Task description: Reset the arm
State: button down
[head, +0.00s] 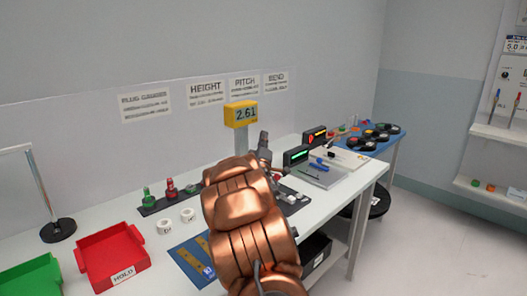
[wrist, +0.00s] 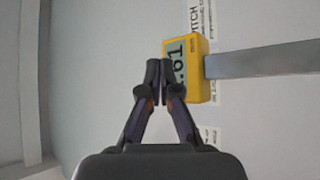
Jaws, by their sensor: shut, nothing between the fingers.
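My gripper (wrist: 158,72) is shut with its fingertips together and nothing between them in the wrist view. It points toward the wall, and the yellow height gauge display (wrist: 198,70) shows just behind and right of the fingertips. In the head view my copper-coloured arm rises over the middle of the white bench (head: 130,238). The gripper (head: 263,140) shows small and dark beyond the arm, beside the post of the yellow display (head: 241,114), which reads 2.61. Whether the gripper touches the post cannot be told.
A red HOLD tray (head: 108,256) and a green tray (head: 33,278) are at the left. Green and red plug gauges (head: 170,189) and white rings (head: 165,226) stand near the arm. Two small displays (head: 296,156) and a blue table (head: 378,143) are to the right. Open floor lies at the right.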

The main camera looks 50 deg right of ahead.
jog(key=shift+r, duration=1.15)
